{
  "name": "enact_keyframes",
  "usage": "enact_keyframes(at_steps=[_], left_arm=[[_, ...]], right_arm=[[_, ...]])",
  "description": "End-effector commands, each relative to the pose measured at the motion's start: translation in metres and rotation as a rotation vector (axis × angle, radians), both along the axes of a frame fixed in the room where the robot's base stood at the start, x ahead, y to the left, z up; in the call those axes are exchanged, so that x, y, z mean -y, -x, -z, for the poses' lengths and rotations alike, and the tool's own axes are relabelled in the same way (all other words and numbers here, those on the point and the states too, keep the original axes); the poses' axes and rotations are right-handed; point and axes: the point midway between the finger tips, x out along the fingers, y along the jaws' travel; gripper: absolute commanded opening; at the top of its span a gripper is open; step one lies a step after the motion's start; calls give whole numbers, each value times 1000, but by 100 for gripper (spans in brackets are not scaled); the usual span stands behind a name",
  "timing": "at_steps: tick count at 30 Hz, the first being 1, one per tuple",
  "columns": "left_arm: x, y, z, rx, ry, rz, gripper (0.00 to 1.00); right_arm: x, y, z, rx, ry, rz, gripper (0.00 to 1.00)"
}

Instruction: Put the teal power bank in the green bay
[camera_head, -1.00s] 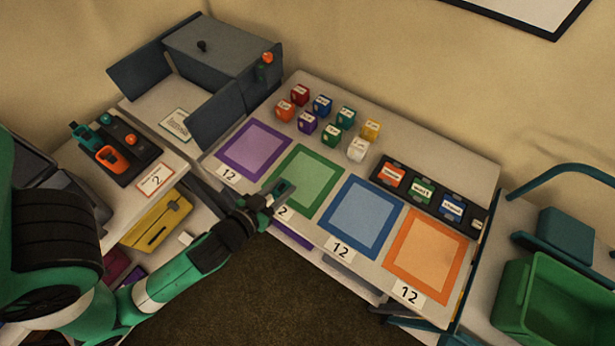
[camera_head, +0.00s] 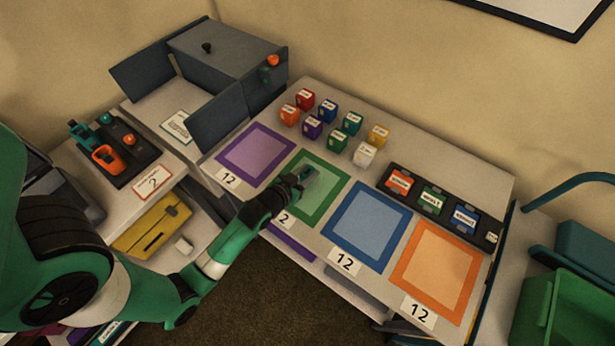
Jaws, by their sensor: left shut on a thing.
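The green bay (camera_head: 322,200) is a green-framed square on the long table, between the purple and blue bays. My left gripper (camera_head: 303,178) reaches in from the lower left and is over the green bay. It is shut on a small dark teal thing, which looks like the power bank (camera_head: 311,173), mostly hidden by the fingers. I cannot tell whether the power bank touches the bay surface. My right gripper is not in view.
The purple bay (camera_head: 256,153), blue bay (camera_head: 367,226) and orange bay (camera_head: 437,267) look empty. Several coloured cubes stand behind the bays. A black tray (camera_head: 412,198) with labelled blocks lies at the back right. A grey open cabinet (camera_head: 225,60) stands at the back left.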

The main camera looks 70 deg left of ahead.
Motion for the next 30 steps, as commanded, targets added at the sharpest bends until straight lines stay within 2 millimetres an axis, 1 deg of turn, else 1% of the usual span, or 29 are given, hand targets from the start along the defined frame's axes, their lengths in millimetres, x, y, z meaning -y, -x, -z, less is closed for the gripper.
enact_keyframes(at_steps=[1, 2, 8, 12, 13, 15, 18, 25, 28, 30], left_arm=[[0, 0, 14, -1, 0, 0, 0], [0, 0, 16, 0, -1, 0, 0], [0, 0, 13, 2, -1, 0, 0], [1, 0, 17, 1, -1, 0, 0], [1, 0, 18, 0, 0, 0, 39], [1, 0, 17, 0, 0, 0, 52], [1, 0, 17, 0, 0, 0, 67], [1, 0, 17, 0, 0, 0, 67], [1, 0, 11, 0, 0, 0, 67], [5, 7, 10, -1, 1, 1, 67]], right_arm=[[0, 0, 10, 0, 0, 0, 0], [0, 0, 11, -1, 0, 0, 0], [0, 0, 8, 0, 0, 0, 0], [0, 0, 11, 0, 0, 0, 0], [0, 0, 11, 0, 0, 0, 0], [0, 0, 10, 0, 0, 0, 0], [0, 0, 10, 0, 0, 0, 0], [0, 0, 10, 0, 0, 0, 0], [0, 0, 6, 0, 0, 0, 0], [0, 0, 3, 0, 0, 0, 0]])
